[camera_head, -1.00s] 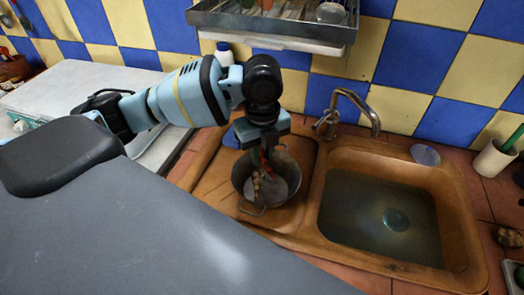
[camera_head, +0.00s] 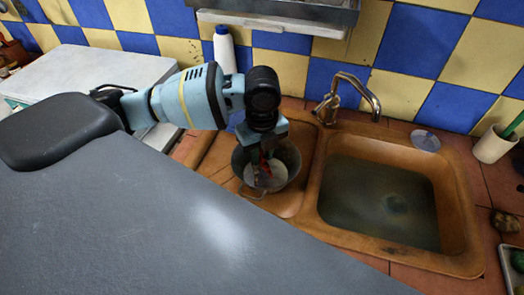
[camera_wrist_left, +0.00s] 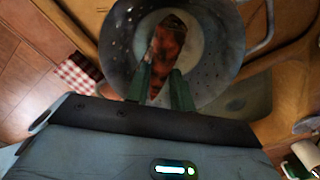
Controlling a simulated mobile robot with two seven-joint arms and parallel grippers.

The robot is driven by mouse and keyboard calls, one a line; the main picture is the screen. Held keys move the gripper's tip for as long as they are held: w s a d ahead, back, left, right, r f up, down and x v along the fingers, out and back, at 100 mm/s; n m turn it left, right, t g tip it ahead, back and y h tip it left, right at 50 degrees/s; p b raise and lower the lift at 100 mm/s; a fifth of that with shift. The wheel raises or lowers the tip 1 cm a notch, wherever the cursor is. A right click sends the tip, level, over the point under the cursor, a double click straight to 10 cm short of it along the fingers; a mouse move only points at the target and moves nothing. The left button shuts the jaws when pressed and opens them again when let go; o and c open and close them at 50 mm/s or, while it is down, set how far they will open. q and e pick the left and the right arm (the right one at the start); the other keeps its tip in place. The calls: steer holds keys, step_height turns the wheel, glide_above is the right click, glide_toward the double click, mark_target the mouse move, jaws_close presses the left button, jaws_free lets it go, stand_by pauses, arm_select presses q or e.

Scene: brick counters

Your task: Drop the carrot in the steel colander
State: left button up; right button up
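The steel colander (camera_head: 285,158) stands on the tan drainboard left of the sink basin. It also shows in the left wrist view (camera_wrist_left: 122,50), with small holes in its wall. The reddish-orange carrot (camera_wrist_left: 166,42) appears in the left wrist view between the two green fingers of my left gripper (camera_wrist_left: 161,72), over the colander's bowl. The fingers look closed against its sides. In the head view, my left gripper (camera_head: 264,166) points down into the colander's mouth, with the red carrot partly hidden by it. My right gripper is not in view.
The sink basin (camera_head: 380,200) lies right of the colander, with a curved tap (camera_head: 350,88) behind it. A white bottle (camera_head: 225,50) stands behind my arm. A dish rack (camera_head: 290,15) hangs above. A checked cloth (camera_wrist_left: 78,74) lies beside the drainboard.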

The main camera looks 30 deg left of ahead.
mark_target(262, 157)
arm_select(q)
steer(key=o, duration=0.5)
steer(key=shift+c, duration=0.2)
steer(key=shift+r, duration=3.95)
